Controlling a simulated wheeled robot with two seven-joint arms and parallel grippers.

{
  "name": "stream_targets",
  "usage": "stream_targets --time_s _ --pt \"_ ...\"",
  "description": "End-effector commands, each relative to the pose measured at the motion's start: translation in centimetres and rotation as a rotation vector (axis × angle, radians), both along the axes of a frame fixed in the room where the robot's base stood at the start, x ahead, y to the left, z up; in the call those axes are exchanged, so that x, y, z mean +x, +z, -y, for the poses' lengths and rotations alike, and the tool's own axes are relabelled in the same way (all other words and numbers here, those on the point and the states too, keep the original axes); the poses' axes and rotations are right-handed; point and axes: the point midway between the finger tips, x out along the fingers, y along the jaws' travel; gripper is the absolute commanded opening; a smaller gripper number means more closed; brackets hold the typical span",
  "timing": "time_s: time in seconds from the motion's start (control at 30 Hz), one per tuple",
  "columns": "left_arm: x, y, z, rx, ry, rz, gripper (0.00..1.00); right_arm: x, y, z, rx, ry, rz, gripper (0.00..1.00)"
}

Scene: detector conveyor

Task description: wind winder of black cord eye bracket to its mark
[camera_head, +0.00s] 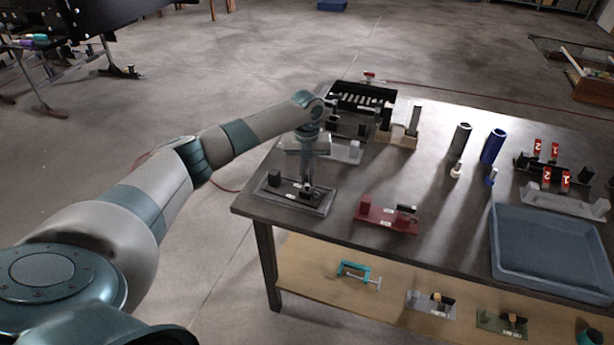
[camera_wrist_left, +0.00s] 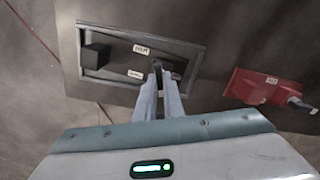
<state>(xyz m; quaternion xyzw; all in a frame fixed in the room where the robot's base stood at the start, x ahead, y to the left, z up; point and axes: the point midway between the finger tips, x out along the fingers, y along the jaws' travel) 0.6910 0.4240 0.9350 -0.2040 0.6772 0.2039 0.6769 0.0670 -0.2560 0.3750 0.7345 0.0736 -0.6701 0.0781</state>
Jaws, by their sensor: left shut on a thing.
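The black cord eye bracket (camera_head: 284,191) lies on the near left corner of the table, on a dark rectangular base. It has a black block (camera_wrist_left: 97,56) on its left part and small white labels. My left gripper (camera_head: 307,191) points down at the right part of this bracket. In the left wrist view my left gripper (camera_wrist_left: 158,72) is shut on the winder, a small dark part between the fingertips. The fingers hide most of the winder, and its mark cannot be made out. My right gripper is not in view.
A red bracket (camera_head: 388,214) stands just right of the black one and also shows in the left wrist view (camera_wrist_left: 262,88). A grey bracket (camera_head: 345,152) and a black rack (camera_head: 361,97) are behind. A blue-grey tray (camera_head: 548,284) is at the right.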

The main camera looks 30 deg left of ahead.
Motion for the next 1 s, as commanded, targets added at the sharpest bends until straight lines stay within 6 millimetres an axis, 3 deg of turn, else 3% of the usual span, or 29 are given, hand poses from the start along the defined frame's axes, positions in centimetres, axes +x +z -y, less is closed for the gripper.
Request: stream_targets --time_s 0.13,0.2,0.23,0.67,0.87,1.0 --pt "0.0 0.1 0.0 0.000 0.000 0.001 0.00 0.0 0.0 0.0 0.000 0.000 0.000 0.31" --pt "0.0 0.1 0.0 0.000 0.000 0.001 0.25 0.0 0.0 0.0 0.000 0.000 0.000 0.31" --pt "0.0 0.1 0.0 0.000 0.000 0.001 0.27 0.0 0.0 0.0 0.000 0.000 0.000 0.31" --pt "0.0 0.4 0.0 0.000 0.000 0.001 0.27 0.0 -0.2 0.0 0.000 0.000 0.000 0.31" --pt "0.1 2.2 0.0 -0.001 0.000 0.003 0.27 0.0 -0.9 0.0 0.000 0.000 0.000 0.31" --pt "0.2 4.4 0.0 0.000 -0.001 0.005 0.27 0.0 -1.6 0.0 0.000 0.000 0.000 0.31"
